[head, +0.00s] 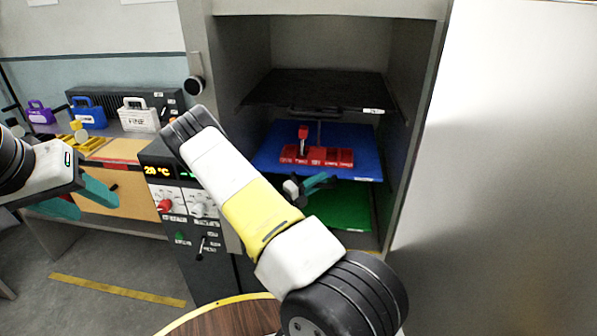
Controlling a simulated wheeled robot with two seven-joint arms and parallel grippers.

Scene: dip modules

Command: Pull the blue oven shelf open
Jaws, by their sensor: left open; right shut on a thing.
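The blue oven shelf (271,157) is the middle of the shelves in the oven and carries a red tray (318,155) with a red-handled piece. My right gripper (322,182) has its teal fingers at the front edge of the blue shelf and is shut there on the shelf's front grip, which the fingers mostly hide. My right arm crosses the middle of the view. My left gripper (85,202) is open and empty at the left, far from the oven.
A black shelf (318,88) lies above and a green shelf (345,205) below. The control panel (180,200) stands left of the oven opening. A bench with coloured cases (138,117) is at the left. A round wooden table (225,318) is in front.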

